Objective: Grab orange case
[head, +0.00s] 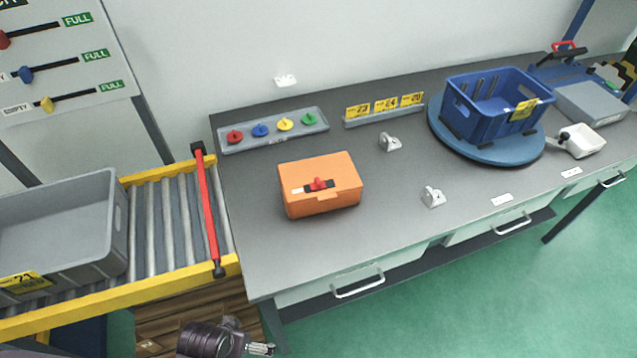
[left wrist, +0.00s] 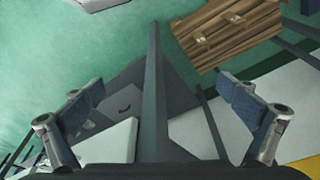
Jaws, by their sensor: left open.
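The orange case (head: 320,184) sits closed on the grey workbench (head: 400,205), left of its middle, with a red and black latch or handle on its top. My left arm shows at the bottom of the head view, in front of and below the bench edge, apart from the case. In the left wrist view my left gripper (left wrist: 160,105) is open with its two fingers wide apart. Nothing is between the fingers; the floor and a bench leg show beyond. The case is not in the left wrist view. My right gripper is not in view.
A tray with coloured knobs (head: 274,130) stands behind the case. A blue crate (head: 497,122) stands on a blue turntable (head: 485,153) at right. Small white brackets (head: 433,197) lie right of the case. At left, a roller conveyor (head: 165,225) carries a grey bin (head: 115,225).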

